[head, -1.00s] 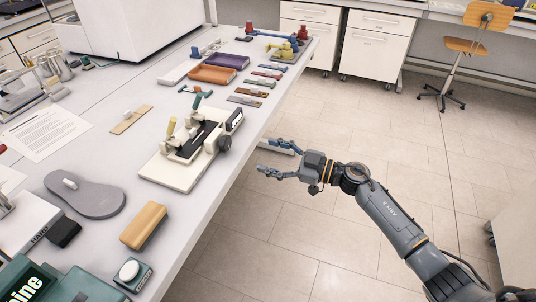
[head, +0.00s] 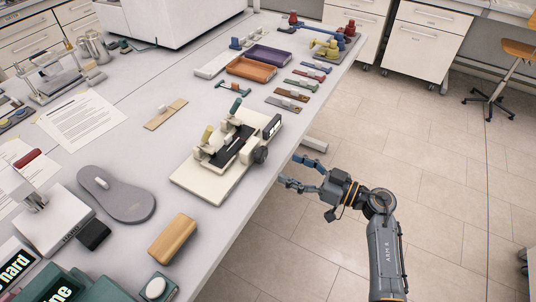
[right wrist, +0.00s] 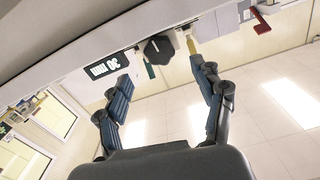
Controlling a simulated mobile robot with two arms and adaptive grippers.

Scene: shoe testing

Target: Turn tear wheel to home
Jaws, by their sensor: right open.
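The tear tester is a cream device (head: 222,160) with a black bed, standing near the table's right edge in the head view. Its dark wheel (head: 261,155) sticks out of the side facing my right arm, below a small display (head: 272,126). In the right wrist view the dark, faceted wheel (right wrist: 158,48) is beyond the fingertips, roughly between them, and the display (right wrist: 105,67) reads 30 mm upside down. My right gripper (head: 290,169) is open and empty just off the table edge, its fingers pointing at the wheel without touching it. My left gripper is not in view.
A tan block (head: 172,238), a grey insole (head: 115,200) and a button box (head: 156,288) lie nearer on the table (head: 225,225). Orange (head: 252,69) and purple (head: 270,55) trays and several strips lie beyond the tester.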

